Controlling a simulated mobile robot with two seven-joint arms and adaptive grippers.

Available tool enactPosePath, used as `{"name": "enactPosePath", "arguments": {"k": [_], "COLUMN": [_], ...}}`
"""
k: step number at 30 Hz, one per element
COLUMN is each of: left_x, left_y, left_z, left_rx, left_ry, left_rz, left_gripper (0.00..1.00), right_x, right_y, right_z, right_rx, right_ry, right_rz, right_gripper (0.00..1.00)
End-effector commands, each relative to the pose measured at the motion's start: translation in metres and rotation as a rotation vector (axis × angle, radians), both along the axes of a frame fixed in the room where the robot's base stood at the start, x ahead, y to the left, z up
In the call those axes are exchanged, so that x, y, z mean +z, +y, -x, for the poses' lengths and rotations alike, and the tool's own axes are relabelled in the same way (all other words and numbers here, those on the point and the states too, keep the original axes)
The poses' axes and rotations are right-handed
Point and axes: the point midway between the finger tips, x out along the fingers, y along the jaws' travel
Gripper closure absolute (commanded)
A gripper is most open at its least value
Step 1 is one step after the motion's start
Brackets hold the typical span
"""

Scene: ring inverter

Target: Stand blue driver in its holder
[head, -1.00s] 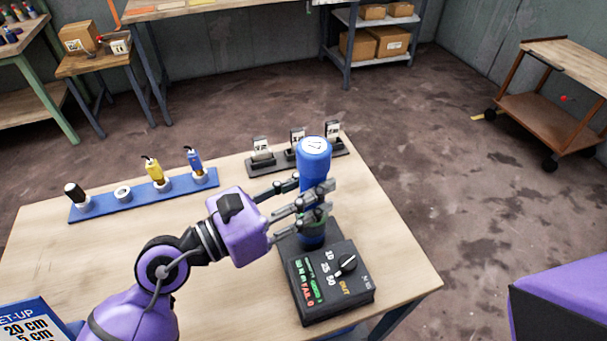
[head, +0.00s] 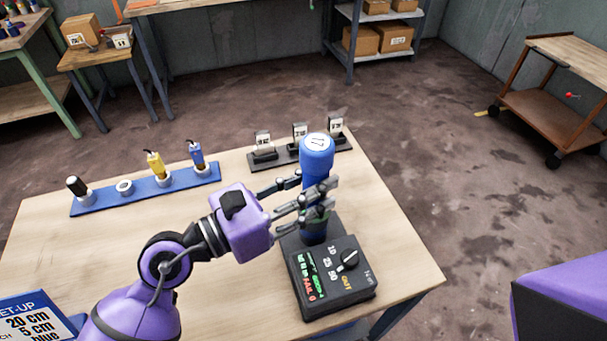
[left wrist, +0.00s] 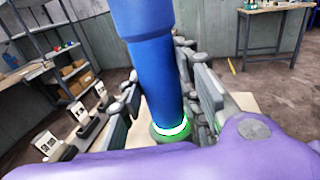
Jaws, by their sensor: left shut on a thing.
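In the left wrist view the blue driver (left wrist: 155,70) runs down between the fingers (left wrist: 165,100) to a green ring with a glowing rim (left wrist: 172,132). I cannot tell how deep its lower end sits. A blue rack (head: 145,190) at the left holds a black-handled tool, a yellow one and a small blue one (head: 197,155); one white ring (head: 125,187) is empty.
A dark stand with upright numbered cards (head: 300,150) is close behind the driver. A set-up sign (head: 35,318) stands at the front left. The wooden table (head: 60,250) has bare room left of my arm. A cart and shelves stand beyond.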

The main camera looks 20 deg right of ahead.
Motion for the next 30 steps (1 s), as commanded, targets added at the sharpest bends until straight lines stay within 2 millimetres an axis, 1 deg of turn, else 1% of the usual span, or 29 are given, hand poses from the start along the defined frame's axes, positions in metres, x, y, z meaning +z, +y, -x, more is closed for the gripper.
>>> {"name": "enactPosePath", "arguments": {"k": [1,6,12,13,15,20,23,25,30], "left_x": [0.001,0.0,-0.001,-0.003,-0.003,-0.003,-0.003,-0.003,-0.003], "left_y": [0.0,0.0,0.0,0.0,0.0,0.003,0.012,0.023,0.059], "left_z": [0.0,0.0,0.0,0.0,0.0,0.001,0.003,0.006,0.017], "left_rx": [0.0,0.0,0.0,-0.001,0.0,0.0,0.001,0.002,0.002], "left_ry": [-0.001,0.0,0.001,0.004,0.004,0.003,0.004,0.003,0.003], "left_rz": [0.003,0.001,-0.001,-0.005,-0.005,-0.004,-0.005,-0.006,-0.007], "left_gripper": [0.68,0.47,0.47,0.47,0.47,0.47,0.47,0.47,0.47], "right_x": [0.0,0.0,0.0,0.0,-0.002,-0.001,-0.001,-0.001,0.0], "right_y": [0.0,0.0,0.0,0.0,-0.002,-0.001,-0.001,-0.001,-0.001], "right_z": [0.001,0.001,0.001,0.001,0.006,0.005,0.004,0.003,0.002], "right_rx": [0.0,0.0,0.0,0.0,0.001,0.001,0.0,0.0,-0.001], "right_ry": [0.001,0.001,0.001,0.002,0.011,0.008,0.006,0.005,0.003], "right_rz": [0.0,0.0,0.0,0.0,0.004,0.002,0.002,0.002,0.001], "right_gripper": [1.0,1.0,1.0,1.0,1.0,1.0,1.0,1.0,1.0]}}
